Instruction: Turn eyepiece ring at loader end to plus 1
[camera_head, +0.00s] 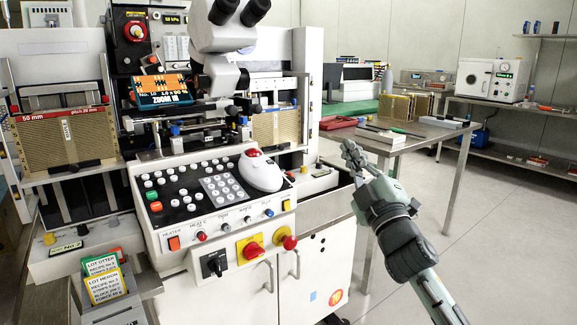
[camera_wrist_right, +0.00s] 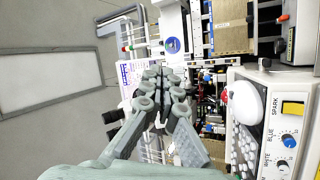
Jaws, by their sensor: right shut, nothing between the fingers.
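A white binocular microscope (camera_head: 222,38) stands over the bonding machine, near the top of the head view. Its two dark eyepieces, the left one (camera_head: 223,11) and the right one (camera_head: 256,11), are at the top edge of the picture. Ring markings are too small to read, and I cannot tell which eyepiece is at the loader end. My right gripper (camera_head: 350,150) is to the right of and below the eyepieces, well apart from them, beside the console. It is shut and empty; the fingers also show in the right wrist view (camera_wrist_right: 160,80). My left gripper is out of view.
The button console (camera_head: 200,215) with a white trackball unit (camera_head: 259,172) is left of my right gripper. A steel table (camera_head: 395,143) with trays stands behind it. Magazines (camera_head: 65,145) flank the machine. Open floor (camera_head: 500,215) lies at the right.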

